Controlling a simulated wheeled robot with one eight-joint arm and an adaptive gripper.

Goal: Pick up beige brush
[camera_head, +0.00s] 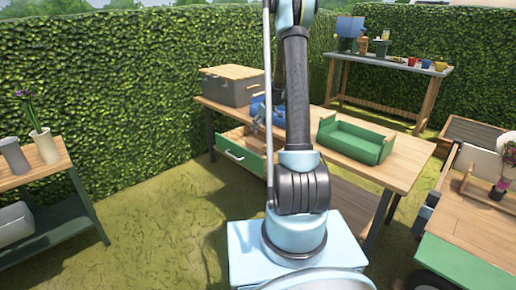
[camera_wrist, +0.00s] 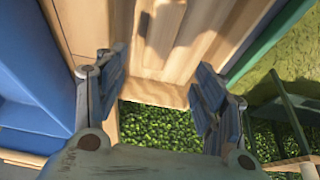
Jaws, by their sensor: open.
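I cannot pick out a beige brush with certainty in either view. In the wrist view, a small pale patch shows on the wood at the top, and I cannot tell whether it is an object or light. My gripper (camera_wrist: 155,88) is open, its two blue-grey fingers wide apart with nothing between them. It is over pale wood that looks like the inside of the open drawer (camera_head: 241,153). In the head view, my gripper is near that drawer, partly hidden by my arm.
The drawer belongs to a wooden workbench (camera_head: 385,170) carrying a grey lidded box (camera_head: 231,90) and a green tray (camera_head: 352,146). A side table with pots (camera_head: 44,147) stands left, a potting table (camera_head: 392,64) at the back. Grass lies open at the front left.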

